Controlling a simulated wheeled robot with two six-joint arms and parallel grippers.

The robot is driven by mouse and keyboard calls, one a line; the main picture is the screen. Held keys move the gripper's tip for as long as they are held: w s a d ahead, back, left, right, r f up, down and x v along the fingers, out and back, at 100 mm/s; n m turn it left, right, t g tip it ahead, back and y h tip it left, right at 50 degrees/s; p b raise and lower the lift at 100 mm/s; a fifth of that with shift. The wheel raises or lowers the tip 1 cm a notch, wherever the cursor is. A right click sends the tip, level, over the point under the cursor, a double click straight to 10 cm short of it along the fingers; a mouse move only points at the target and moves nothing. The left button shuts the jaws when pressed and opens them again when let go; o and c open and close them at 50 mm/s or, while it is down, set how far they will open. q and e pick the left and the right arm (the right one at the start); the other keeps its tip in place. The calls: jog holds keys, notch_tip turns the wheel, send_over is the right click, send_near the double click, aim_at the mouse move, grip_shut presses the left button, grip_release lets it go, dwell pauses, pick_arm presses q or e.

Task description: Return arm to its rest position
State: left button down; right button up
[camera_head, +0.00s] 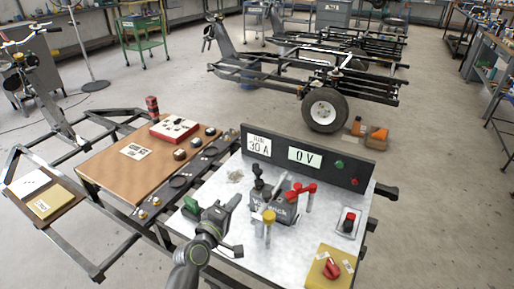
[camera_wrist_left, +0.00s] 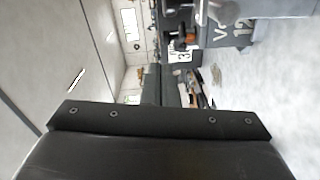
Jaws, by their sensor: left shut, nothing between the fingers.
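My left gripper (camera_head: 234,203) comes in from the bottom of the head view, over the left part of the white metal work board (camera_head: 225,170). It is shut and empty. It is left of the grey battery pack (camera_head: 275,207) with its red and black clamps and apart from it. In the left wrist view, the dark gripper body (camera_wrist_left: 160,125) fills the bottom, and part of the battery (camera_wrist_left: 235,35) shows at the top right. My right gripper is not in view.
A black panel (camera_head: 335,160) with "30 A" and "0 V" signs stands along the board's back. A yellow box with a red knob (camera_head: 332,267) sits front right. A brown wooden board (camera_head: 125,165) with a red box (camera_head: 174,128) lies left. A wheeled frame (camera_head: 325,110) stands behind.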

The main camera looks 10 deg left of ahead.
pick_arm(q)
jog(key=s+a+f+m+g+y, duration=0.1)
jog(key=s+a+f+m+g, duration=0.25)
jog(key=s, duration=0.45)
jog(key=s+a+f+m+g+y, duration=0.1)
jog(key=s+a+f+m+g, duration=0.3)
jog(key=s, duration=0.4)
jog(key=s+a+f+m+g+y, duration=0.1)
jog(key=s+a+m+g+y, duration=0.2)
jog(key=s, duration=0.7)
jog(key=s+a+f+m+g+y, duration=0.1)
jog(key=s+a+m+g+y, duration=0.3)
jog(key=s, duration=0.6)
notch_tip(320, 180, down, 21)
jog(key=a+n+h+p, duration=0.2)
jog(key=n+p, duration=0.1)
jog(key=s+d+f+g+p, duration=0.1)
jog(key=s+f+p, duration=0.1)
jog(key=s+f, duration=1.2)
jog(key=shift+s+d+f+h, duration=0.15)
jog(key=shift+s+f+h, duration=0.15)
jog(key=shift+h, duration=0.1)
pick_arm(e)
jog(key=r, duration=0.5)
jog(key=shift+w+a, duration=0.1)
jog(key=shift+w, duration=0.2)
